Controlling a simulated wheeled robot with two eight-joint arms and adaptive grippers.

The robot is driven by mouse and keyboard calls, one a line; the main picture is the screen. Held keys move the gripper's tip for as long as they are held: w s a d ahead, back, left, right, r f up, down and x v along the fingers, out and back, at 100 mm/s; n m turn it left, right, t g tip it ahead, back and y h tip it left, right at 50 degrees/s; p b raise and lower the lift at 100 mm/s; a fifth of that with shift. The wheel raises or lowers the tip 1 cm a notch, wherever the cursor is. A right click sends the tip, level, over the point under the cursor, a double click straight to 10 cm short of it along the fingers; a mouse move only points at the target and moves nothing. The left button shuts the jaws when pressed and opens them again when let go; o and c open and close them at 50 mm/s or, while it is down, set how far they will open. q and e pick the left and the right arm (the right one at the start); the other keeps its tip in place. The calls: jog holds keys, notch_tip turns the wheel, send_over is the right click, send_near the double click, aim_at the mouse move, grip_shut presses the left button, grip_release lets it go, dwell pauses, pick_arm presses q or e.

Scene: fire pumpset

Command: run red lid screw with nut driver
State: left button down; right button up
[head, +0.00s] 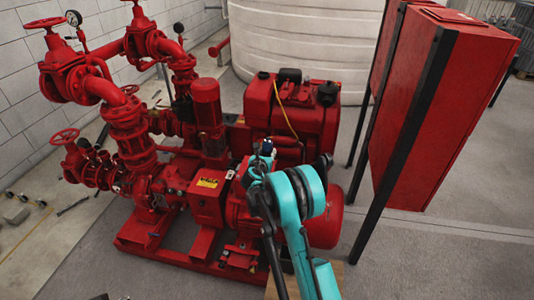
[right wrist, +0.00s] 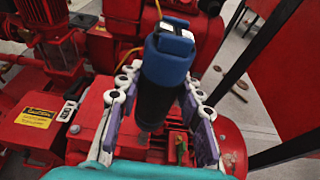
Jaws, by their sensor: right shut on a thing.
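My right gripper (head: 262,162) is over the middle of the red pumpset (head: 150,190). In the right wrist view my right gripper (right wrist: 160,85) is shut around a blue and black tool (right wrist: 170,55), which looks like the nut driver. Its lower end is hidden or dark against the red machine, so I cannot tell whether it touches a screw. A red box (head: 205,205) with a yellow caution label (head: 208,183) sits left of the gripper; the box also shows in the right wrist view (right wrist: 30,140). I cannot make out the lid screw. My left gripper is not in view.
A red tank (head: 285,122) with a yellow cable stands behind the gripper. Red valves and pipes (head: 85,85) rise at the left. Tall red cabinets (head: 445,100) on black legs stand at the right. A large white tank (head: 300,45) is behind. Bare floor (head: 430,260) lies at the lower right.

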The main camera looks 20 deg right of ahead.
aim_at(266, 142)
jog(key=shift+w+d+r+p, duration=0.1)
jog(key=shift+r+p, duration=0.2)
jog(key=shift+r, duration=0.05)
jog(key=shift+r+p, duration=1.3)
jog(key=shift+r, duration=1.25)
